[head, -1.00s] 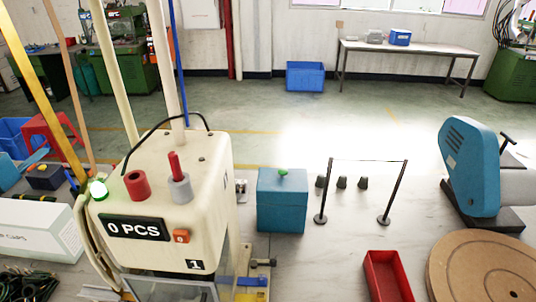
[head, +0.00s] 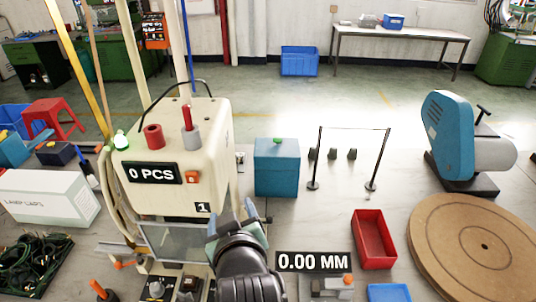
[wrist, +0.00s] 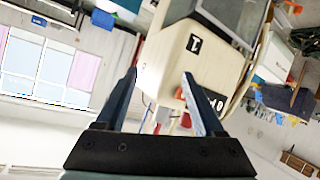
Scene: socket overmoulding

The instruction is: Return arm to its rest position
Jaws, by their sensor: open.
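My gripper (head: 238,222) stands raised at the lower middle of the head view, in front of the cream moulding machine (head: 185,165). In the wrist view its two dark fingers (wrist: 160,78) are spread apart, with nothing held between them. The machine, marked 1, also shows upside down beyond the fingers in the wrist view (wrist: 172,65). My black wrist hides part of the bench below the machine.
A teal box (head: 277,170), a small black barrier (head: 345,160) and a red tray (head: 373,238) lie right of the machine. A round wooden board (head: 440,235) fills the right.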

